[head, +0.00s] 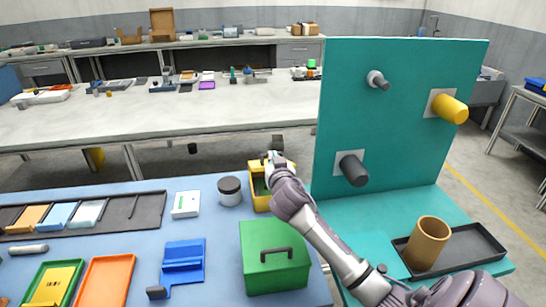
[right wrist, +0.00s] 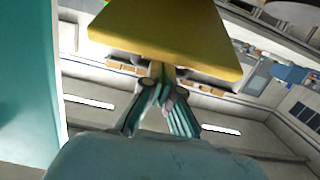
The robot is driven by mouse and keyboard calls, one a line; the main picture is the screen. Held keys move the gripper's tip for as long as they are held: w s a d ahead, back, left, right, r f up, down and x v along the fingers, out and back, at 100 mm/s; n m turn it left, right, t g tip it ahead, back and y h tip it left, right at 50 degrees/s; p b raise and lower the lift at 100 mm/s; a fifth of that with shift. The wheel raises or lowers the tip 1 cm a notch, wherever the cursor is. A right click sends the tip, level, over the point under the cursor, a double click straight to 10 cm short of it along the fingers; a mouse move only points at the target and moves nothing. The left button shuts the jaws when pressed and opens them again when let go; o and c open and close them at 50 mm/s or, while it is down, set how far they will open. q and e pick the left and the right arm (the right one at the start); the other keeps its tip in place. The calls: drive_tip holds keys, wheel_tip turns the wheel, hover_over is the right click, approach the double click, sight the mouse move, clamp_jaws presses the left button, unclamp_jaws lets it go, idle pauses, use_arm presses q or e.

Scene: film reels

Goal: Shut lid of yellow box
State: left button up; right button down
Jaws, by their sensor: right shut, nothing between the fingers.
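The yellow box (head: 257,199) stands at the back right of the blue table, behind the green box. Its lid appears raised at the back, and a dark green inside shows. My right arm covers part of the box. My right gripper (head: 272,160) is at the top of the box, by the lid. In the right wrist view a large yellow panel (right wrist: 165,35), apparently the lid, is close in front of the fingers. The right gripper (right wrist: 160,75) is shut and empty, with its tips at the panel's edge; I cannot tell if they touch. My left gripper is not in view.
A green box (head: 262,268) with a handle stands just in front. A grey-lidded jar (head: 230,191) is to the left of the yellow box. A tall teal board (head: 400,110) with pegs rises to the right. A brown cylinder (head: 427,243) stands in a dark tray.

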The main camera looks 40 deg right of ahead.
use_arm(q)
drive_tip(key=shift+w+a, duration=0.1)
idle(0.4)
use_arm(e)
drive_tip(key=shift+r+p, duration=0.25)
drive_tip(key=shift+p, duration=0.05)
drive_tip(key=r+p, duration=0.2)
drive_tip(key=r, duration=0.1)
drive_tip(key=w+r+p, duration=0.1)
drive_tip(key=shift+w+d+r+p, duration=0.1)
drive_tip(key=shift+d+r+p, duration=0.1)
drive_tip(key=shift+d+p, duration=0.2)
drive_tip(key=shift+s+a+f+b, duration=0.8)
drive_tip(key=shift+s+b, duration=0.1)
drive_tip(key=shift+s, duration=0.1)
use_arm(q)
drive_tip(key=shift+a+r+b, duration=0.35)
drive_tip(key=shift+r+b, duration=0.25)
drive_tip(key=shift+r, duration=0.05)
use_arm(e)
drive_tip(key=f+v, duration=0.1)
drive_tip(key=v, duration=0.7)
drive_tip(key=shift+d, duration=0.15)
